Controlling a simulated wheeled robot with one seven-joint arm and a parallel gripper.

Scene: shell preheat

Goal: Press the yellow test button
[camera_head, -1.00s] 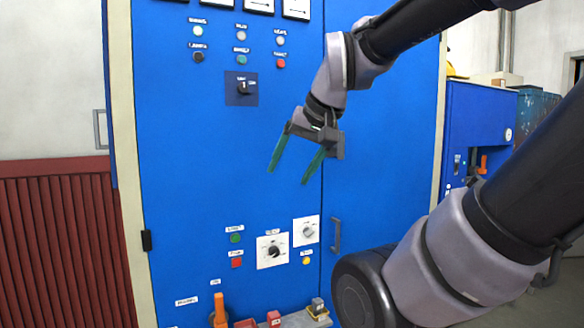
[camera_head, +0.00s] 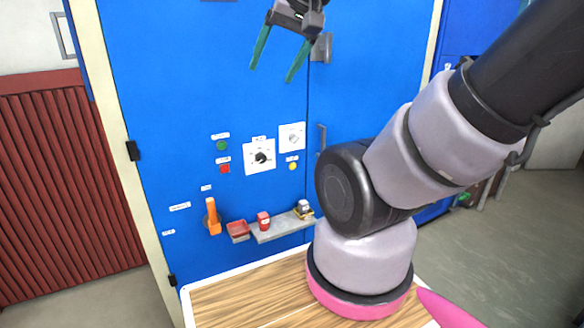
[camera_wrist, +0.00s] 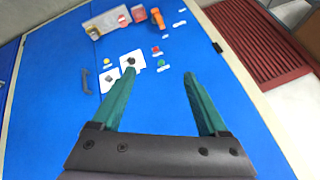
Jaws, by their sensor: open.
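The yellow test button (camera_head: 292,166) is a small round button low on the blue cabinet door (camera_head: 190,90), below a white dial plate (camera_head: 292,137) and left of a grey door handle. In the wrist view the panel appears upside down, with a small yellow spot (camera_wrist: 107,61) beside the dial plates. My gripper (camera_head: 271,75) is open and empty, its two green fingers apart and pointing down, higher in the picture than the button. In the wrist view my gripper (camera_wrist: 162,78) shows nothing between its fingers.
A green button (camera_head: 222,146), a red button (camera_head: 225,169) and a larger dial plate (camera_head: 260,156) lie left of the yellow button. Below are an orange handle (camera_head: 212,217) and a grey shelf (camera_head: 282,228) with small items. A door handle (camera_head: 321,138) sticks out to the right.

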